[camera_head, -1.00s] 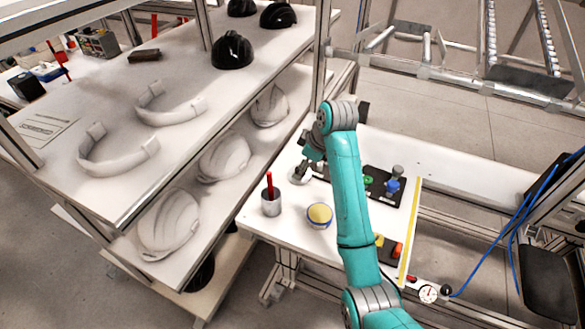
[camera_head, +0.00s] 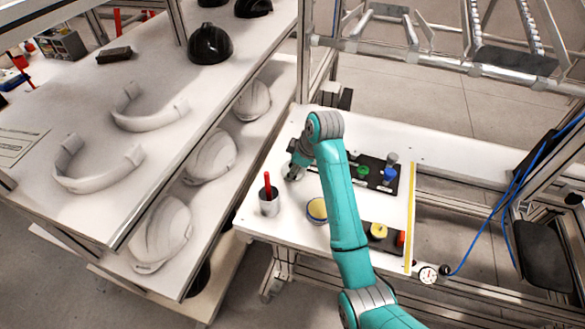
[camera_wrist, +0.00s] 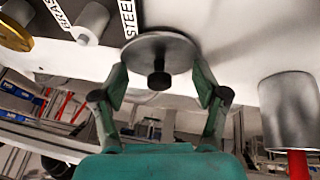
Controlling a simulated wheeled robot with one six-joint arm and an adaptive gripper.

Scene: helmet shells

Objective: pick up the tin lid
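The tin lid (camera_wrist: 143,46) is a round grey metal disc with a dark knob in its middle, seen in the wrist view. It appears to lie on the white tabletop. My gripper (camera_wrist: 161,82) is open, with one finger at each side of the disc and the knob between them. I cannot tell whether the fingertips touch the rim. In the head view my gripper (camera_head: 294,177) is low over the table and mostly hides the lid. A round tin (camera_head: 316,211) with yellow inside stands on the table, partly behind my arm.
A grey metal cup (camera_head: 268,205) with a red stick stands left of the tin; the cup also shows in the wrist view (camera_wrist: 289,112). Dark trays (camera_head: 378,172) with coloured pieces lie to the right. Shelves with helmet shells (camera_head: 212,156) flank the table at left.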

